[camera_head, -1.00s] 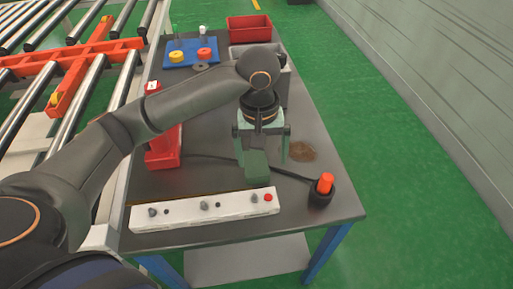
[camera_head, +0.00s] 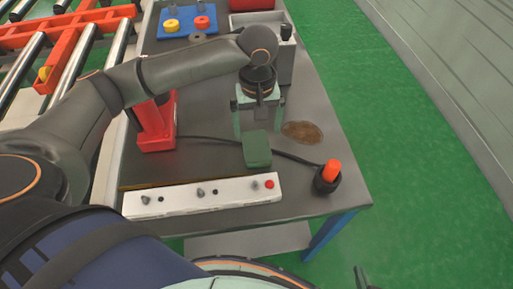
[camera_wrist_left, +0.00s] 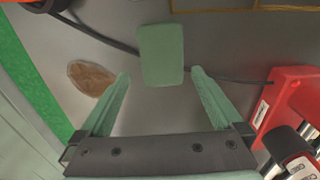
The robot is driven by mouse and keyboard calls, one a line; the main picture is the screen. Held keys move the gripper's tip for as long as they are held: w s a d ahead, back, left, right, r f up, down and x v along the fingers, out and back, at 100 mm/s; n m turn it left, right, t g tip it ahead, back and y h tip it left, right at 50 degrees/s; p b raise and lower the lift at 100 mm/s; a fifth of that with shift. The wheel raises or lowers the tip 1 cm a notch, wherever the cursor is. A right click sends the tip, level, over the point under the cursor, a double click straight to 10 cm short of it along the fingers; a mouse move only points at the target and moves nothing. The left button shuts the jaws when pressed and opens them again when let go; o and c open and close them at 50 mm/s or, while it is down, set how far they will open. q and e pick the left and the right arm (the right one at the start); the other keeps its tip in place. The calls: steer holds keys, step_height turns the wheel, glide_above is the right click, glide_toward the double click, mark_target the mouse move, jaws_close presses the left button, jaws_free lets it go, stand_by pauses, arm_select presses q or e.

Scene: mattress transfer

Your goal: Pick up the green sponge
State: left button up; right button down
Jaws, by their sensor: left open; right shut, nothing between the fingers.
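The green sponge (camera_head: 257,149) lies on the grey table (camera_head: 215,160), between a white switch strip and my left gripper. My left gripper (camera_head: 258,122) points down just behind the sponge, open, with nothing between its fingers. In the left wrist view the sponge (camera_wrist_left: 161,55) shows just beyond the two open fingertips (camera_wrist_left: 160,74), roughly centred between them. Its contact with the fingers is not seen. A small part of my right gripper (camera_head: 361,278) shows at the bottom edge of the head view, shut and empty, away from the table.
The white strip (camera_head: 205,196) lies along the near edge. A black base with an orange-red button (camera_head: 331,171) stands right, its cable passing by the sponge. A brown patch (camera_head: 303,132) lies right of the gripper. A red holder (camera_head: 155,125) stands left, a grey bin (camera_head: 284,62) behind.

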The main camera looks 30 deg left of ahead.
mark_target(256, 142)
arm_select(q)
steer(key=f, duration=0.5)
steer(key=shift+a+b, duration=0.2)
steer(key=shift+b, duration=0.2)
arm_select(e)
steer(key=shift+w+a+f, duration=0.15)
steer(key=shift+w+a, duration=0.25)
arm_select(q)
steer(key=shift+r, duration=0.1)
steer(key=c, duration=1.2)
steer(key=shift+o, duration=0.2)
arm_select(e)
steer(key=shift+s+d+f, duration=0.1)
steer(key=shift+s+d, duration=0.05)
steer(key=shift+s, duration=0.05)
